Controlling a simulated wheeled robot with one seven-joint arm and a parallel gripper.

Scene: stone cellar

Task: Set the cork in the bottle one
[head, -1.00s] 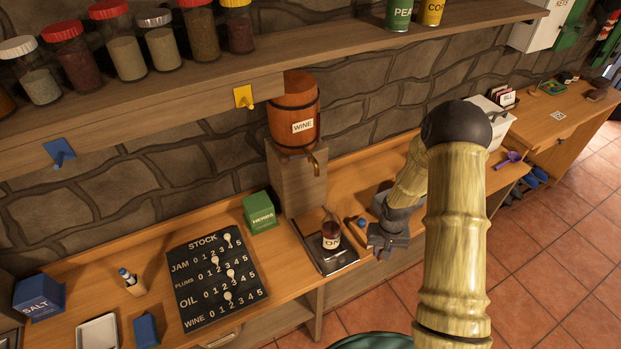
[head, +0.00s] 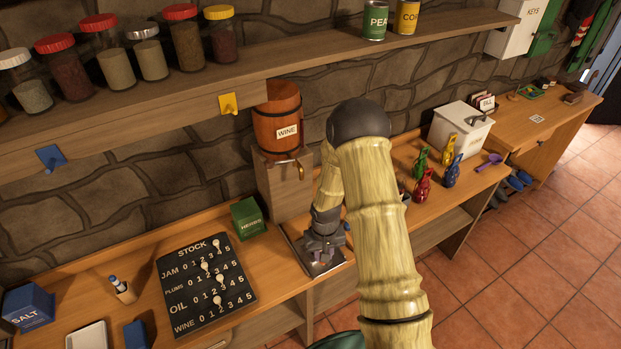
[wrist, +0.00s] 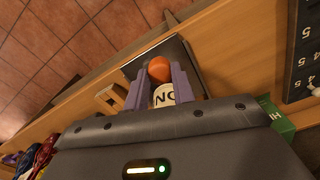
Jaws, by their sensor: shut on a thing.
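My gripper (head: 320,252) is over the dark tray (head: 326,268) below the wine barrel. In the wrist view its two purple-grey fingers (wrist: 170,76) are shut on a round orange piece, seemingly the cork (wrist: 159,69). Bottle one (wrist: 164,95) shows between the fingers by its white label, which reads upside down there. The cork and bottle overlap in this view; I cannot tell whether they touch or whether the cork sits in the neck. In the head view my gripper and arm hide the bottle and cork.
The wine barrel (head: 277,118) with its tap stands on a wooden block just behind the tray. A green herbs box (head: 248,217) and the stock board (head: 208,285) are to the left.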

